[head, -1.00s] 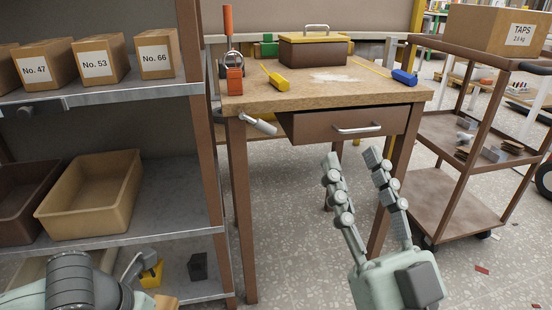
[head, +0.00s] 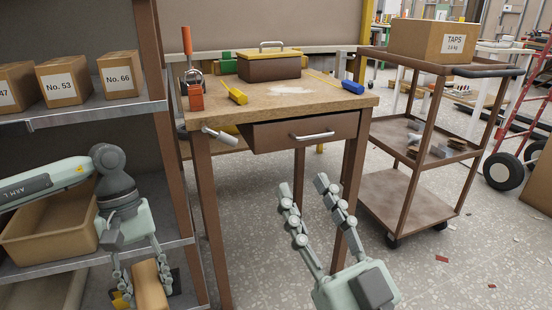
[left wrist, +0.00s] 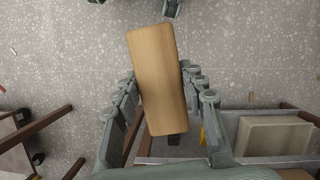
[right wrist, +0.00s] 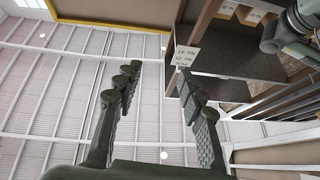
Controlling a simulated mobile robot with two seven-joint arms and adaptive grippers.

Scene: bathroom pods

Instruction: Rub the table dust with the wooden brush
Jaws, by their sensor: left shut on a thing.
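The wooden brush, a plain tan block (head: 149,286), is between the fingers of my left gripper (head: 143,284), at the lower left of the head view. The left wrist view shows the brush (left wrist: 158,75) slanted between the fingers (left wrist: 160,100), with floor beyond it. Its bristles cannot be made out. The dust is a pale whitish patch (head: 290,90) on the top of the wooden table (head: 250,112). The left gripper is left of the table and below its top. My right gripper (head: 303,188) is open and empty in front of the drawer; its fingers (right wrist: 158,70) are spread.
A brown toolbox (head: 268,67), yellow tool (head: 234,93), blue tool (head: 353,88) and orange-handled tool (head: 190,75) are on the table. The drawer (head: 305,131) juts out in front. A shelf rack (head: 80,112) stands left, a cart (head: 405,190) right.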

